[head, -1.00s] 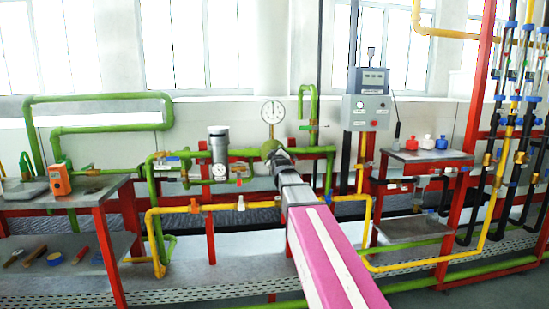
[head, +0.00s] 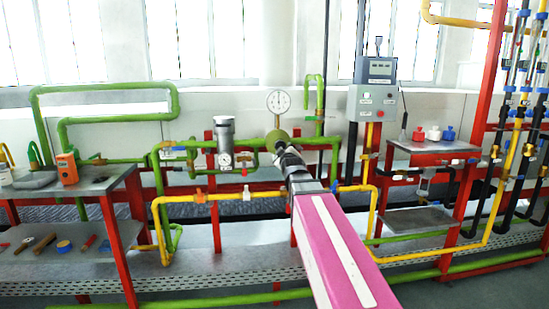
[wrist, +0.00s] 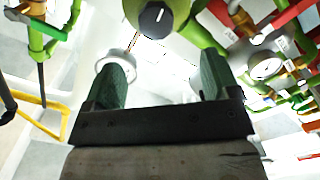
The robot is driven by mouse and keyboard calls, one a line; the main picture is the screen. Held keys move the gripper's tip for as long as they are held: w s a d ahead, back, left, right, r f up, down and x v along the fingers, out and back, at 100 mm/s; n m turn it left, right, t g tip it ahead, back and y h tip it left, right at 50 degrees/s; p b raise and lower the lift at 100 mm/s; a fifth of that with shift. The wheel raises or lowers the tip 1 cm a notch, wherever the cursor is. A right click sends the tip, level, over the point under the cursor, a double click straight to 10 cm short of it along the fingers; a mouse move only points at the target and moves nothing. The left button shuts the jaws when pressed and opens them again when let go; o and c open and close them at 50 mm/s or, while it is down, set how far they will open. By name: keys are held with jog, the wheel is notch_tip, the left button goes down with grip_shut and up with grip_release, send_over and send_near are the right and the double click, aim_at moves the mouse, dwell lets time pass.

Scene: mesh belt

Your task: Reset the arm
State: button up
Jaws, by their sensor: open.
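My pink-and-white arm (head: 335,250) reaches forward from the lower right of the head view. Its grey wrist points at the pipework, and the fingers are hard to make out there. In the wrist view my gripper (wrist: 163,78) is open, with two green fingers apart and nothing between them. A round green fitting with a black dial (wrist: 155,20) is just beyond the fingertips. A white round gauge (wrist: 117,66) shows partly behind the left finger. In the head view the round gauge (head: 278,102) stands above the wrist.
Green pipes (head: 110,118) and yellow pipes (head: 225,196) run close around the wrist. A grey control box (head: 373,103) stands right of the gauge. A table (head: 100,181) is at left, a small shelf (head: 432,146) at right. Open floor shows at lower right.

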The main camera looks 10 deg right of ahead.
jog(key=s+f+m+g, duration=0.2)
jog(key=s+f+g, duration=0.2)
jog(key=f, duration=0.9)
jog(key=s+f+m+g, duration=0.3)
jog(key=s+f+g, duration=0.15)
jog(key=f, duration=0.85)
jog(key=s+f+m+g, duration=0.4)
jog(key=s+f+g, duration=0.5)
jog(key=s+f, duration=0.7)
jog(key=shift+s+d+f, duration=0.15)
jog(key=shift+s, duration=0.5)
